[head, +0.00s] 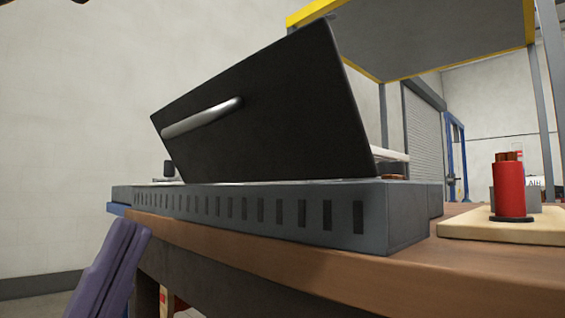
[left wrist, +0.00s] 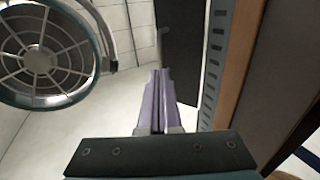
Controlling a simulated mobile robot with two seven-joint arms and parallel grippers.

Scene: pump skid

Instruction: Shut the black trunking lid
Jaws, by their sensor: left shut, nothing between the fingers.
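The black trunking lid (head: 265,110) stands open in the head view, tilted up steeply from the trunking, with a silver bar handle (head: 202,118) on the face toward me. The grey slotted trunking (head: 400,220) lies along the workbench edge. The lid (left wrist: 180,55) also shows in the left wrist view, beyond the fingers. My left gripper (head: 127,230) has purple fingers, shut and empty, at the lower left of the head view. It is apart from the lid and handle, below and left of them, beside the bench. My right gripper is not in view.
The brown workbench (head: 300,264) carries a red cylinder (head: 509,190) on a pale board (head: 480,232) at right. A yellow-edged overhead panel (head: 430,35) hangs behind the lid. A round caged fan (left wrist: 42,58) is at left in the wrist view.

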